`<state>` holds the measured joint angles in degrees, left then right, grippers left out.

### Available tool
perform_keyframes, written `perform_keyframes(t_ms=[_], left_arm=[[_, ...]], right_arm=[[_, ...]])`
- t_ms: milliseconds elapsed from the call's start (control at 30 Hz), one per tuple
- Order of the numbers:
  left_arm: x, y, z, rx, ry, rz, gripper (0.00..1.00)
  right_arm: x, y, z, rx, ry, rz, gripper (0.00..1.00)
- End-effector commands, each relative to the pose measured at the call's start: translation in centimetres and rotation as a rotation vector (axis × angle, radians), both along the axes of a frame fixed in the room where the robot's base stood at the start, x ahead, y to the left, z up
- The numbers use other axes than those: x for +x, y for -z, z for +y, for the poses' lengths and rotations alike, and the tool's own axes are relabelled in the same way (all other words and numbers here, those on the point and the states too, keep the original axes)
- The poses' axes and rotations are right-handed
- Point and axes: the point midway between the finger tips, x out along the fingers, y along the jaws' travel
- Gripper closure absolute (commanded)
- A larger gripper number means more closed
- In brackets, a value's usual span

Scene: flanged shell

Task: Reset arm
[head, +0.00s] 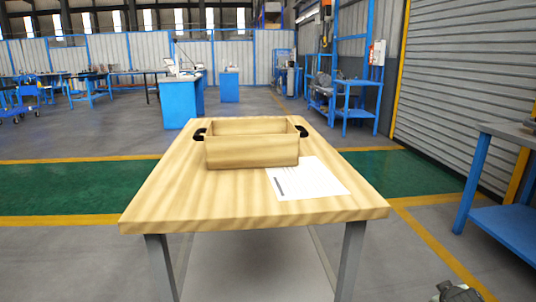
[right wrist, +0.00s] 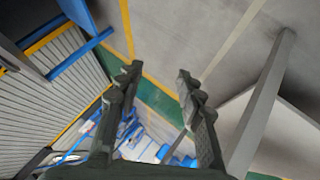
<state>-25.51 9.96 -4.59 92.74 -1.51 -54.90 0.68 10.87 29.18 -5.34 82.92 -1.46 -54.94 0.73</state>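My right gripper (right wrist: 158,78) shows in the right wrist view with its two dark fingers spread apart and nothing between them. In the head view, a small dark part of my right arm or gripper (head: 457,292) shows at the bottom right, below and right of the table and clear of it. My left gripper is not in either view. A wooden box (head: 252,154) with a black handle at each end stands on the wooden table (head: 190,205). The inside bottom of the box is hidden.
A printed white sheet (head: 308,178) lies on the table, right of the box. A blue workbench (head: 503,222) stands at the right edge. A grey table leg (right wrist: 262,110) shows right of my right gripper. The floor between table and bench is free.

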Motion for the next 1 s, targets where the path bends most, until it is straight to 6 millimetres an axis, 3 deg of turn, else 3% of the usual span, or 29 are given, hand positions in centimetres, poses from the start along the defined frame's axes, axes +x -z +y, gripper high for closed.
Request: perform_keyframes(t_ms=[33,100,300,500,600,767,1000], left_arm=[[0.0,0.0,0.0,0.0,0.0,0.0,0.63],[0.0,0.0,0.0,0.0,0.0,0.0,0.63],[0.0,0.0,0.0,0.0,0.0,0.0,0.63],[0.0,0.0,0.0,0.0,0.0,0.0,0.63],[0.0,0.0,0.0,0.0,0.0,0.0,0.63],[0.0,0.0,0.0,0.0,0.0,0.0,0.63],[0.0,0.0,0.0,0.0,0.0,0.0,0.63]], right_arm=[[-2.4,3.4,2.1,0.031,-0.012,0.046,0.62],[-5.6,7.1,4.5,0.069,-0.023,0.099,0.62],[-16.0,16.0,11.4,0.183,-0.035,0.249,0.62],[-26.7,21.7,17.4,0.289,-0.022,0.381,0.62],[-30.6,23.0,19.4,0.324,-0.012,0.425,0.62],[-33.5,23.9,20.9,0.352,-0.002,0.458,0.62],[-33.7,23.9,21.0,0.355,-0.001,0.46,0.62]])
